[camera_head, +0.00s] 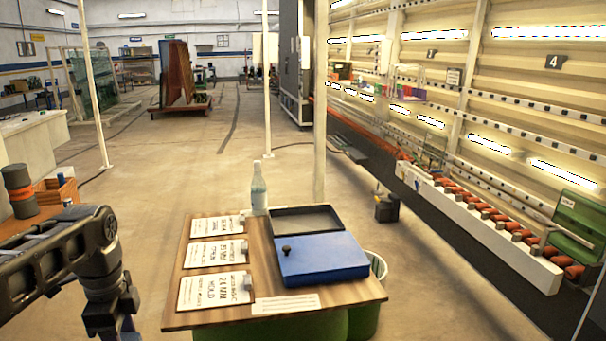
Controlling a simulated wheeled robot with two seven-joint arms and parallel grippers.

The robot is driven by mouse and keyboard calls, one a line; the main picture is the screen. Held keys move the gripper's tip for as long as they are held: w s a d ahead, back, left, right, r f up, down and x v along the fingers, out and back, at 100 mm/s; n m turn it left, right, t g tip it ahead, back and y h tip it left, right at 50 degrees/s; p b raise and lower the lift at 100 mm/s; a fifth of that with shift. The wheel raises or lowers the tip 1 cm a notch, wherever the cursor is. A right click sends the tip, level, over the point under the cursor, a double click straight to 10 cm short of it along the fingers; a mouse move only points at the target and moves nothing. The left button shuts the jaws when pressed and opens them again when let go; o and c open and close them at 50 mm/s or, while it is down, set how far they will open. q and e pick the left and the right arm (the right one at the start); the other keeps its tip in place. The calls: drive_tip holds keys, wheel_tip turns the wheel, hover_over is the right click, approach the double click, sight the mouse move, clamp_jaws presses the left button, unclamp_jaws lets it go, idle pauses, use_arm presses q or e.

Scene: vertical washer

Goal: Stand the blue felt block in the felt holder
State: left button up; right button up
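A flat blue slab-like piece (322,261) with a black knob near its left end lies on the small wooden table. I cannot tell whether it is the felt block or a lidded box. An empty, shallow black frame or tray (306,219) lies right behind it; I cannot tell whether this is the felt holder. A small blue item (61,179) shows at an orange-brown wooden box (58,193) at the left. My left gripper (118,318) hangs downward left of the table, cut by the bottom edge; its fingertips are hidden. My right gripper is not in view.
Three white labelled cards (215,291) lie along the left of the wooden table (270,290). A clear bottle (258,190) stands behind them. A pale post rises behind the table. The washer's roller conveyor (480,225) runs along the right. Floor is open left of the table.

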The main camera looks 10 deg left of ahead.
use_arm(q)
drive_tip(key=shift+s+d+f, duration=0.1)
drive_tip(key=shift+s+d, duration=0.15)
drive_tip(key=shift+s, duration=0.1)
drive_tip(key=w+d+f+n, duration=0.4)
drive_tip(key=d+f+n, duration=0.3)
drive_tip(key=d, duration=0.1)
drive_tip(key=w+d+f+n, duration=0.5)
drive_tip(key=d+f+n, duration=0.2)
drive_tip(key=d, duration=0.1)
drive_tip(key=shift+w+d+f, duration=0.2)
drive_tip(key=shift+w+d, duration=0.05)
drive_tip(key=shift+r, duration=0.1)
idle(0.5)
